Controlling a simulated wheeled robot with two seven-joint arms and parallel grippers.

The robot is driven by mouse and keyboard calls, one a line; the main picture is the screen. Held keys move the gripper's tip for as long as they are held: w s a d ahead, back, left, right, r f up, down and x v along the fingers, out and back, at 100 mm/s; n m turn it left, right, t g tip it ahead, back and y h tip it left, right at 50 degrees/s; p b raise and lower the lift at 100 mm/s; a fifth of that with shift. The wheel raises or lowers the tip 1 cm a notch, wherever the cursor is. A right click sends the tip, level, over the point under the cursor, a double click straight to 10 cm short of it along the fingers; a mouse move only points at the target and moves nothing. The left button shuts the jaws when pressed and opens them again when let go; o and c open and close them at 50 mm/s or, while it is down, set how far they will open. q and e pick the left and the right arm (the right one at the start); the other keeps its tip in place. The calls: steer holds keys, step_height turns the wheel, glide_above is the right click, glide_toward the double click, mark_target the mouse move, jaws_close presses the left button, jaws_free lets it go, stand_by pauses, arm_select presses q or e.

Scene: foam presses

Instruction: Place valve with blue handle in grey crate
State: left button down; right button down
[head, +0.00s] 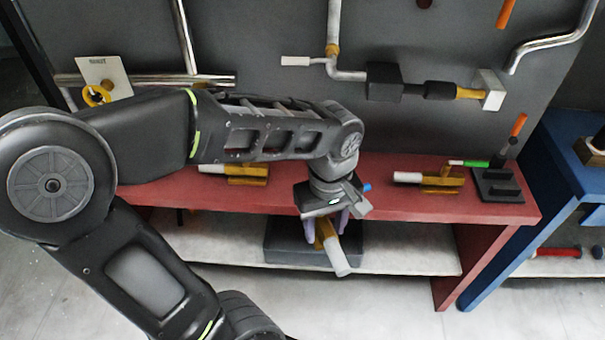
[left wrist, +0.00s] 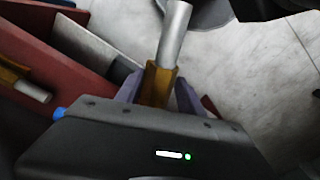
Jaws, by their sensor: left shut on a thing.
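My left gripper (head: 325,228) points down with its pale purple fingers shut on a brass valve (head: 327,232) with a light grey pipe end (head: 338,258). The valve is tilted, its pipe end low and toward the front. A small blue tip (head: 367,187) shows beside the gripper body; I cannot tell if it is the valve's handle. In the left wrist view the valve (left wrist: 158,87) sits between the fingers. The dark grey crate (head: 285,255) is on the lower shelf, behind and below the gripper, partly hidden by it. My right gripper is not in view.
The red bench (head: 400,204) overhangs the pale lower shelf (head: 410,262). Brass valves lie on it at left (head: 245,172) and right (head: 430,178), near a black stand (head: 497,186). Pipes run along the wall behind. A blue bench (head: 545,200) stands at right. The floor in front is clear.

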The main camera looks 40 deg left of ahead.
arm_select(q)
steer(key=w+a+p, duration=0.1)
steer(key=w+a, duration=0.3)
steer(key=w, duration=0.1)
steer(key=w+a+f+p, duration=0.1)
steer(key=w+a, duration=0.2)
steer(key=w, duration=0.2)
steer(key=w+a+f+p, duration=0.1)
steer(key=w+a, duration=0.3)
steer(key=w, duration=0.1)
steer(key=shift+w+a, duration=0.25)
steer(key=shift+a, duration=0.1)
steer(key=shift+f, duration=0.1)
step_height(320, 180, down, 4)
steer(key=shift+f+p, duration=0.15)
steer(key=shift+p, duration=0.15)
steer(key=shift+w+a+f, duration=0.1)
steer(key=shift+w+f, duration=0.05)
steer(key=shift+f, duration=0.05)
steer(key=shift+f, duration=0.15)
